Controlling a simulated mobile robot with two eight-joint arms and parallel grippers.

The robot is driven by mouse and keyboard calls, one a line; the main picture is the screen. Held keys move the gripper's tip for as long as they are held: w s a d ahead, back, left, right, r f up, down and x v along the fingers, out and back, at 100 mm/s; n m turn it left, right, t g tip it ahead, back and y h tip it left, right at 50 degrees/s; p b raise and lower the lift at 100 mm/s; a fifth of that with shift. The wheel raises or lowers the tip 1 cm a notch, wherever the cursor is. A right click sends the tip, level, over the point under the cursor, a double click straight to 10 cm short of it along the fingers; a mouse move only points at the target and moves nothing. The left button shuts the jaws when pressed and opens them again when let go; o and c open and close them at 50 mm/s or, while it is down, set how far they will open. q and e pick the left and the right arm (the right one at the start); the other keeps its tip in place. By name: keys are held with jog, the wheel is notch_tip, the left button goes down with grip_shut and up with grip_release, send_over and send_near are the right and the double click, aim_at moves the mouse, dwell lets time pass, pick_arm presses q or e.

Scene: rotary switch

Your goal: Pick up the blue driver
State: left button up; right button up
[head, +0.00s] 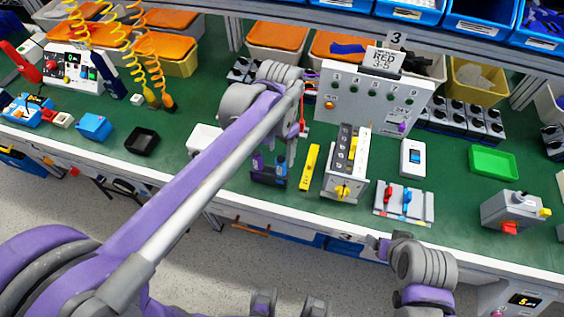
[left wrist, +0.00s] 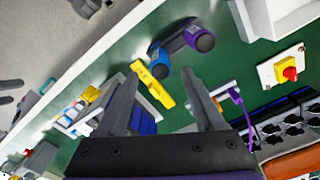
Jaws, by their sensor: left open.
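The blue driver (head: 281,167) stands upright in a small dark holder (head: 266,180) near the bench's front edge. A purple driver (head: 257,162) stands to its left in the same holder. In the left wrist view, the blue driver (left wrist: 160,65) shows its dark round end and blue handle, beside the purple driver (left wrist: 202,40). My left gripper (head: 283,143) is open and empty, above and behind the holder. In the left wrist view, the blue driver lies beyond the fingertips (left wrist: 160,76), roughly between them. Part of my right arm shows at lower right, but its fingers cannot be made out.
A yellow bar (head: 310,167) lies just right of the holder, with a switch unit (head: 346,160) beyond it. A white box (head: 203,138) stands to the left. The panel marked "RED 3-5" (head: 372,98) stands behind. Green bench surface is clear left of the holder.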

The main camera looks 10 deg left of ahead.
aim_at(281, 165)
pick_arm(q)
notch_tip(281, 165, down, 7)
jog(key=shift+w+d+f, duration=0.1)
jog(key=shift+w+f, duration=0.05)
grip_shut()
dwell(0.5)
